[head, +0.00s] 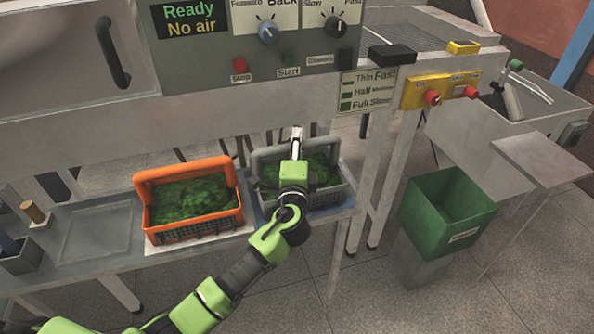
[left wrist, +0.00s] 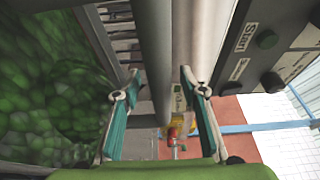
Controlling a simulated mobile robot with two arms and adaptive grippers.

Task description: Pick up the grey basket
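The grey basket (head: 327,198), filled with green contents, stands on the right end of the low bench. Its grey handle (head: 270,158) is raised, and my left arm covers part of the basket. My left gripper (head: 297,134) is above the basket at the handle. In the left wrist view the two fingers of my left gripper (left wrist: 163,108) are spread apart, with the grey handle bar (left wrist: 154,55) running between them. I see a gap beside the bar; contact is not clear. The green contents (left wrist: 45,85) show at the left. My right gripper is not in view.
An orange basket (head: 192,232) with green contents stands close left of the grey one. The machine's control panel (head: 262,70) hangs just above and behind. A green bin (head: 447,207) stands to the right. An empty tray area (head: 92,236) lies left on the bench.

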